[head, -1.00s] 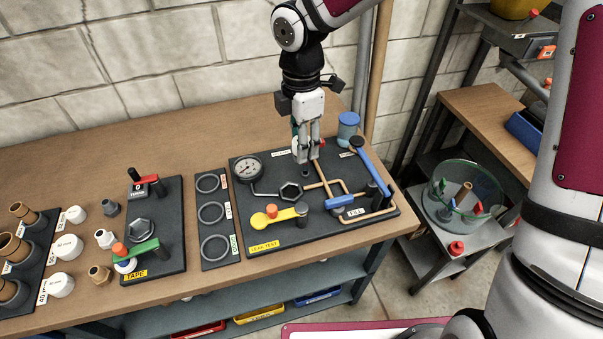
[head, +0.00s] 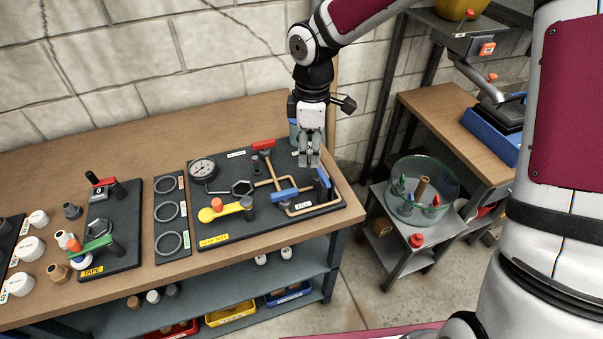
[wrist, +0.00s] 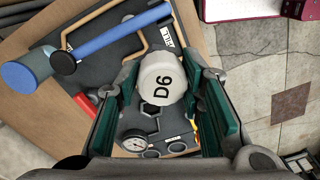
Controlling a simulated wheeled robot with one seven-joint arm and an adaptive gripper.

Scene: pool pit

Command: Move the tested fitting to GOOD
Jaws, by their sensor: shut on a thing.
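A white round fitting marked D6 (wrist: 161,78) is between the green-padded fingers of my gripper (wrist: 161,105) in the wrist view. My gripper (head: 308,162) is shut on it, above the right part of the black leak-test board (head: 215,226) in the head view. There the fingers and angle hide the fitting. A narrow black tray (head: 170,226) left of the board has three empty-looking rings, with a coloured label beside each. The front ring (head: 169,244) has a green label; its text is too small to read surely.
A blue lever (wrist: 120,37) and a blue cylinder (wrist: 25,75) are beside my gripper. The tape board (head: 112,255) is further left. A glass bowl (head: 425,172) stands right.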

